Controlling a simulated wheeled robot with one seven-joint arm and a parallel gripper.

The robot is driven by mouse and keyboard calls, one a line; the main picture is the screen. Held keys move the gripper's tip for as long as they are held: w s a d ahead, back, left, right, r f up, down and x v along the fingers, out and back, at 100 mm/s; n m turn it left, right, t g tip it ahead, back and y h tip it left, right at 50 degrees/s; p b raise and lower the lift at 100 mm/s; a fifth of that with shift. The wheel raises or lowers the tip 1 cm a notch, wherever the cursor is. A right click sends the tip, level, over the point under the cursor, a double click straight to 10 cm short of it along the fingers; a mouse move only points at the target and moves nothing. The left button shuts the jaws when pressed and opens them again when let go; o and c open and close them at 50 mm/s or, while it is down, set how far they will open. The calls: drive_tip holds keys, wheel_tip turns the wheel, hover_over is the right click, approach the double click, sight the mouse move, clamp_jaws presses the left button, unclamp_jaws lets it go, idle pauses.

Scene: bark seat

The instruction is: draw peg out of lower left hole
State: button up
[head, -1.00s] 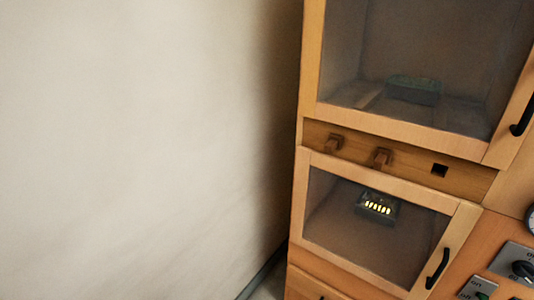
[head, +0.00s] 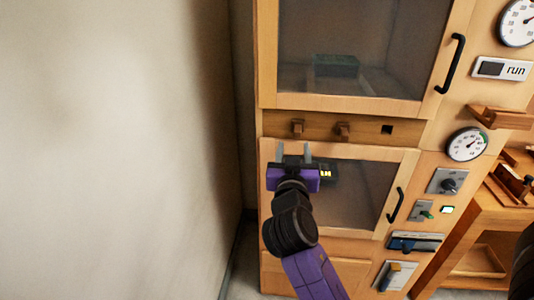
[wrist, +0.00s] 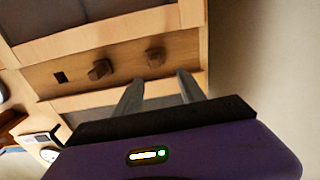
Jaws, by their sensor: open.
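A wooden rail between two glazed doors carries two square brown pegs and one empty square hole (head: 387,129). The left peg (head: 297,127) sits in the rail nearest the wall; in the turned wrist view it is the right one (wrist: 155,56). The second peg (head: 343,130) is to its right in the head view and left of it in the wrist view (wrist: 99,69). My gripper (head: 294,152) is open and empty, its tips just below the left peg in the head view. In the wrist view the fingers (wrist: 160,78) point towards that peg, apart from it.
The upper door (head: 350,60) and lower door (head: 365,185) are shut, with black handles at right. Dials, a knob and switches (head: 447,181) line the panel to the right. A plain wall (head: 110,150) stands close on the left.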

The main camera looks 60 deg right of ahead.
sight(298, 136)
drive_tip(key=shift+m+g, duration=0.3)
drive_tip(key=shift+m, duration=0.1)
drive_tip(key=shift+s+f+p+x, duration=0.15)
drive_tip(key=shift+p+x, duration=0.45)
drive_tip(key=shift+x, duration=2.15)
drive_tip(key=shift+s+f+p+x, duration=0.15)
drive_tip(key=shift+p+x, duration=0.4)
drive_tip(key=shift+x, duration=2.2)
drive_tip(key=shift+d+r, duration=0.1)
drive_tip(key=shift+c, duration=0.5)
clamp_jaws()
drive_tip(key=b+v, duration=0.3)
drive_tip(key=v, duration=0.7)
drive_tip(key=shift+s, duration=0.15)
